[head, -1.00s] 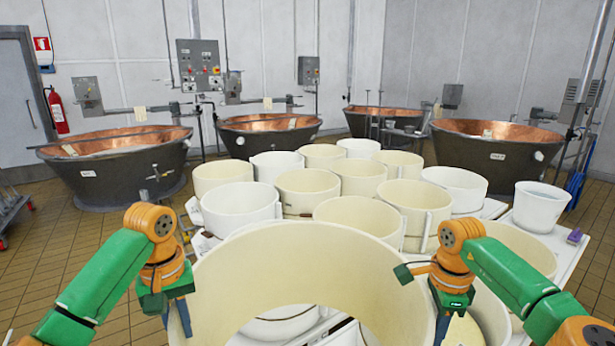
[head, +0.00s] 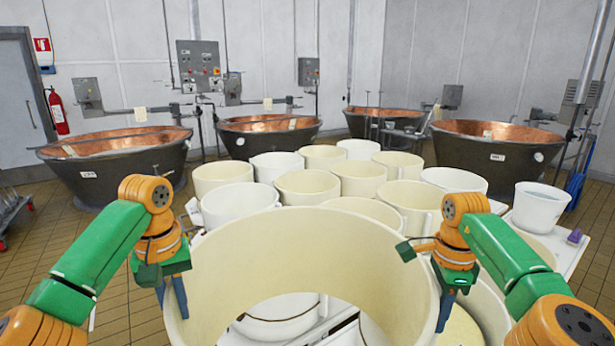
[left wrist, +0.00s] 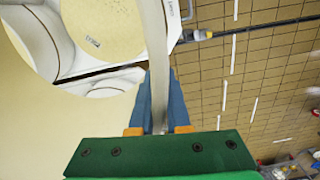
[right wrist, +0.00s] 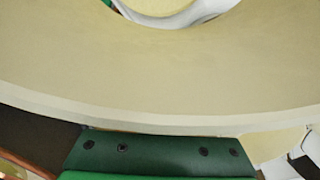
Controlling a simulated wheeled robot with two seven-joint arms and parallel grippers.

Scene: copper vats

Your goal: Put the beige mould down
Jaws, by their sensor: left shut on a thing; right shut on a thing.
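The beige mould (head: 310,245) is a big open ring, held close in front of me in the head view. My left gripper (head: 172,300) is shut on its left wall; in the left wrist view the rim (left wrist: 155,50) runs between the blue fingers (left wrist: 160,105). My right gripper (head: 445,308) is shut on its right wall. In the right wrist view the mould's wall (right wrist: 150,85) spans the picture and the fingertips are hidden. The mould looks about level and raised above the table. Its lower front is out of the head view.
Several beige and white moulds (head: 306,186) crowd the white table behind and below the held mould. A white bucket (head: 540,207) stands at the table's right. Copper vats (head: 115,165) line the back. Tiled floor (head: 120,285) is clear at the left.

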